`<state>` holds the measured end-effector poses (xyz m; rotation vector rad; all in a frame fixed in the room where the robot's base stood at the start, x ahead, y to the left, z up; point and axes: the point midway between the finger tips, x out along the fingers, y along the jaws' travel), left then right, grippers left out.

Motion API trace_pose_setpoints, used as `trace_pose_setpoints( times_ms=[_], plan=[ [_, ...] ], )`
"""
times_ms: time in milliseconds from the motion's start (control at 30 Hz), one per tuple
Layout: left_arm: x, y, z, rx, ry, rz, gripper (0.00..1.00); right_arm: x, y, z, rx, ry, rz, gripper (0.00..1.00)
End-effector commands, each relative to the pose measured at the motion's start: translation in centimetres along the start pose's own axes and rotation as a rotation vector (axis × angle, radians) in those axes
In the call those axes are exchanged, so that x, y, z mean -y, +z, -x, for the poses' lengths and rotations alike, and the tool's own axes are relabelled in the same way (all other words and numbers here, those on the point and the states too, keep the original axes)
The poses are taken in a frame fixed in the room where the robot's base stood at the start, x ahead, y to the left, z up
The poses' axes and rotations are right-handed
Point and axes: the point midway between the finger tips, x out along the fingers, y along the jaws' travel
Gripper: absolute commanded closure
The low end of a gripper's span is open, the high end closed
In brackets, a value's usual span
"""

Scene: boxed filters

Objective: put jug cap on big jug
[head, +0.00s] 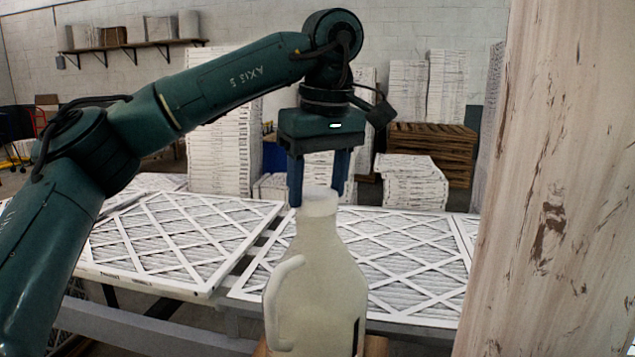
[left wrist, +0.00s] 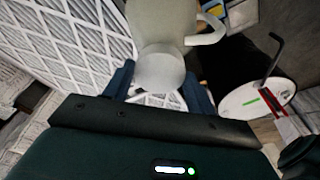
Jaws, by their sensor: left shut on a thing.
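The big jug (head: 318,275) is pale and whitish, upright at the front middle of the head view, with its handle on the left side. The pale jug cap (head: 320,199) is at the top of its neck. My left gripper (head: 317,202) points down over the jug, its blue fingers on either side of the cap and shut on it. In the left wrist view the cap (left wrist: 160,72) is between the fingers, in line with the jug (left wrist: 163,20). I cannot tell whether the cap is fully seated. My right gripper is not in view.
White-framed filters (head: 180,240) lie flat on a table behind the jug. Stacks of filters (head: 222,130) and a wooden crate (head: 432,150) stand farther back. A tall pale wooden surface (head: 560,180) blocks the right side of the head view.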

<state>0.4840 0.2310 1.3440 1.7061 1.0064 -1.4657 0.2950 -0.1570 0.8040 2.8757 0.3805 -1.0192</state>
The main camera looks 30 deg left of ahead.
Motion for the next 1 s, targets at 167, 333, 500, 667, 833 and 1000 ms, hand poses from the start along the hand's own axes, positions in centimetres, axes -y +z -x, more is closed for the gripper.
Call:
trace_pose_setpoints(
  times_ms=[167,333,500,667,833,1000],
  plan=[
    [0.0,0.0,0.0,0.000,0.000,0.000,0.65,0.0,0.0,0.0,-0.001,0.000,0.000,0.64],
    [0.0,0.0,0.0,0.000,0.000,0.000,0.65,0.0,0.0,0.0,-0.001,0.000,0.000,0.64],
    [0.0,0.0,-0.1,0.000,0.000,0.000,0.65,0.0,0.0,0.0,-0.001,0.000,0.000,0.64],
    [0.0,0.1,-0.6,0.001,-0.001,0.000,0.65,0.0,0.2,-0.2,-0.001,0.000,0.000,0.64],
    [0.0,0.1,-1.1,0.001,-0.001,0.000,0.65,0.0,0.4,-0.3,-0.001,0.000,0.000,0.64],
    [0.0,0.2,-1.6,0.001,0.000,0.000,0.65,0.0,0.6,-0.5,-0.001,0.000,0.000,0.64]
  ],
)
